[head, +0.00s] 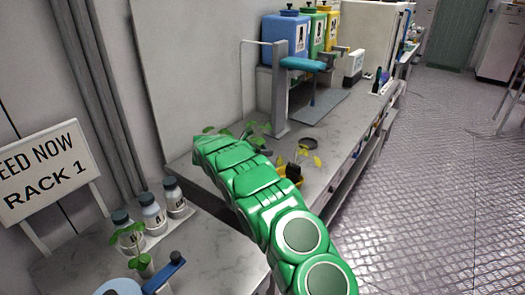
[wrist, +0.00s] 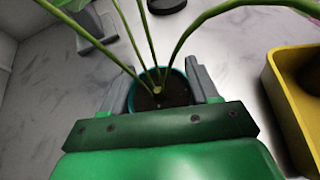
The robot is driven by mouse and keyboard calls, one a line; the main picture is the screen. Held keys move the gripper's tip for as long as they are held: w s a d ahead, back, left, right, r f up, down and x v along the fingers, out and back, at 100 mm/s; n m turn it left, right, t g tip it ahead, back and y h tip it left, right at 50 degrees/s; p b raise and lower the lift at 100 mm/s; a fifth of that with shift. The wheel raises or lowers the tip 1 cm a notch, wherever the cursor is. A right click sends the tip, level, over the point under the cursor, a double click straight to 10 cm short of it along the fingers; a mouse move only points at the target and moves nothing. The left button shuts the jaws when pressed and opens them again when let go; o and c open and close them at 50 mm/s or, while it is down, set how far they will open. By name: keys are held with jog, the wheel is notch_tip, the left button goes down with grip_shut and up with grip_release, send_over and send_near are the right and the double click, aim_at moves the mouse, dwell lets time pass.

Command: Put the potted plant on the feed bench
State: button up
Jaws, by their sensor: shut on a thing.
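The potted plant, a teal pot (wrist: 164,99) with dark soil and several long green stems, sits between the fingers of my gripper (wrist: 160,80) in the wrist view. The gripper is shut on the pot. In the head view my green arm hides the gripper and pot; green leaves (head: 256,131) show just beyond the arm, over the feed bench (head: 335,130). The bench has a grey marbled top. I cannot tell whether the pot touches it.
A metal stand (head: 279,95) and coloured jugs (head: 286,38) are behind. Bottles (head: 153,213) and another plant (head: 131,238) are at lower left, near a RACK 1 sign (head: 45,172).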

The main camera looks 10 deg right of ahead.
jog(key=shift+f, duration=0.1)
jog(key=o, duration=1.1)
jog(key=v, duration=1.2)
